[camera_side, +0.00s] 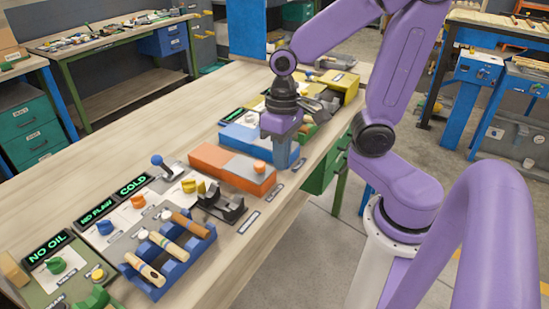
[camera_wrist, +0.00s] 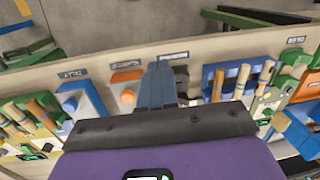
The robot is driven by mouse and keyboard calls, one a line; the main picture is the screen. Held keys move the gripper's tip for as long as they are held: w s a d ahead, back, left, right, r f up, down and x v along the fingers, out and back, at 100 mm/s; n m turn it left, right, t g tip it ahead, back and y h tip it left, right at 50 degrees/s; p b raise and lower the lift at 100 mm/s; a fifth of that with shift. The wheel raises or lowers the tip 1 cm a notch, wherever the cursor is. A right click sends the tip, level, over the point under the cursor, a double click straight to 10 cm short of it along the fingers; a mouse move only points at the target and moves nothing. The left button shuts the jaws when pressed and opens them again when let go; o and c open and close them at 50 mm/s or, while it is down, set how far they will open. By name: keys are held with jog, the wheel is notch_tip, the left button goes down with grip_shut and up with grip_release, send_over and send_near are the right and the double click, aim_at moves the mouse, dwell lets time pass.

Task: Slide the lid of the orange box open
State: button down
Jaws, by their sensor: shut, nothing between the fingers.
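The orange box (camera_side: 210,156) lies on the wooden bench, with a grey lid (camera_side: 243,166) on its top bearing an orange knob (camera_side: 259,167). In the wrist view the orange box (camera_wrist: 127,76) and its knob (camera_wrist: 127,97) show just left of my fingers. My gripper (camera_side: 280,166) points down, its blue-grey fingers closed together and empty. In the side view the fingers appear just right of the knob, with a visible gap; the exact height cannot be told. My gripper also shows in the wrist view (camera_wrist: 160,68), its body hiding much of the box's far part.
A black holder (camera_side: 222,203) is on the other side, then a blue rack (camera_side: 178,264) with wooden handles.

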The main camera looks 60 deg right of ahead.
jog(key=w+d+m+t+y, duration=0.2)
jog(key=w+d+m, duration=0.5)
jog(key=m, duration=1.2)
jog(key=s+d+m+t+h, duration=0.1)
jog(key=s+d+m+t, duration=0.35)
jog(key=m, duration=0.75)
jog(key=g, duration=0.2)
send_over(267, 173)
jog(key=s+d, duration=0.1)
jog(key=s, duration=0.1)
jog(key=shift+w+f, duration=0.1)
jog(key=shift+f, duration=4.95)
